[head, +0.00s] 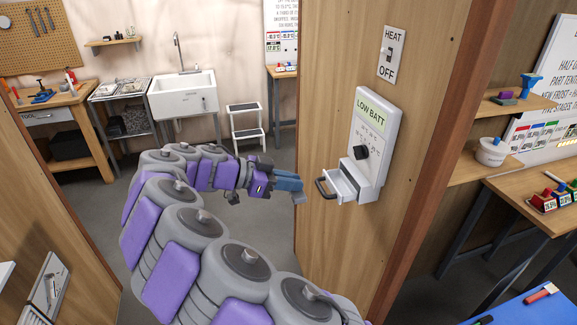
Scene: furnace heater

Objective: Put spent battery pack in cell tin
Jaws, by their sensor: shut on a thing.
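My gripper (290,186) is in the middle of the head view, to the left of the wall unit. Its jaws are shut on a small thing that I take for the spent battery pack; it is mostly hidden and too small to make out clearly. The wall unit (379,118) reads "LOW BATT". Its small drawer (350,183) with a dark handle stands pulled out. My gripper is just left of the handle and looks apart from it. A round white tub (492,152) with a label and a blue knob sits on the right shelf; I cannot tell whether it is the cell tin.
A wooden wall panel (330,90) with a HEAT/OFF switch (391,52) stands right of my arm. A sink (183,96), a step stool (246,125) and a workbench (62,100) are at the back. Tables stand at right. The floor between is clear.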

